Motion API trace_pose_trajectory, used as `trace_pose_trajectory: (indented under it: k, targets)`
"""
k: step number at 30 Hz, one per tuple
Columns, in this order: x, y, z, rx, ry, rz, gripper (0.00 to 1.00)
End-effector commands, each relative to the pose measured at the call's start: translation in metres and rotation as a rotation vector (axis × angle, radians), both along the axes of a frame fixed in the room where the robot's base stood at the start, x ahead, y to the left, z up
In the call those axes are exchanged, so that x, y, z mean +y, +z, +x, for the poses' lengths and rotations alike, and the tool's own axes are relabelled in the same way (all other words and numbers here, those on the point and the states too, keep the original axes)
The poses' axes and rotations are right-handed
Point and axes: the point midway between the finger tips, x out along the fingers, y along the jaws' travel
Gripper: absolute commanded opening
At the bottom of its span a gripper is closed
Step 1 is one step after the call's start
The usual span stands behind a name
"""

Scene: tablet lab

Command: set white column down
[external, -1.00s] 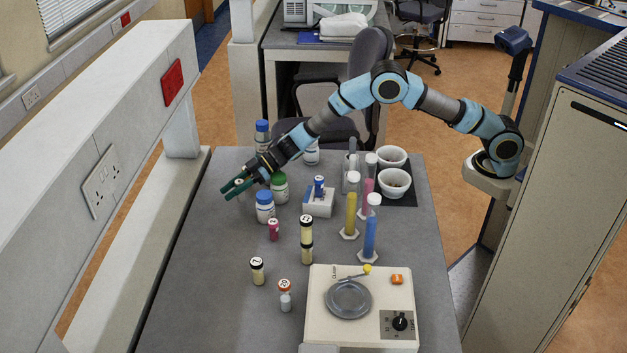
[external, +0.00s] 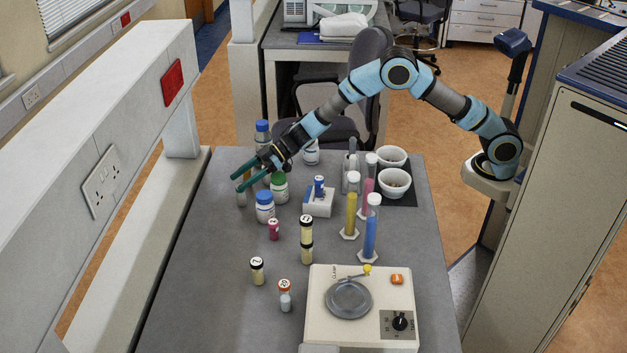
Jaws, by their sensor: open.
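Nothing shows held between the fingers. I cannot tell whether a finger still touches the column.
A green-capped bottle (external: 279,187) and a blue-capped bottle (external: 265,207) stand close on the right. The bench's left side (external: 200,260) is clear.

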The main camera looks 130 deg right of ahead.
Motion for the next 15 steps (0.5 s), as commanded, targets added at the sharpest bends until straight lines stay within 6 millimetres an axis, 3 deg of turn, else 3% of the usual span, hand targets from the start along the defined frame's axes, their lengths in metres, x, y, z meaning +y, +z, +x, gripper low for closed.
trace_pose_trajectory:
  k: [7, 15]
  targets:
    - [0.009, 0.018, -0.046, -0.002, -0.001, -0.001, 0.63]
    - [0.013, 0.028, -0.068, -0.001, 0.000, -0.001, 0.63]
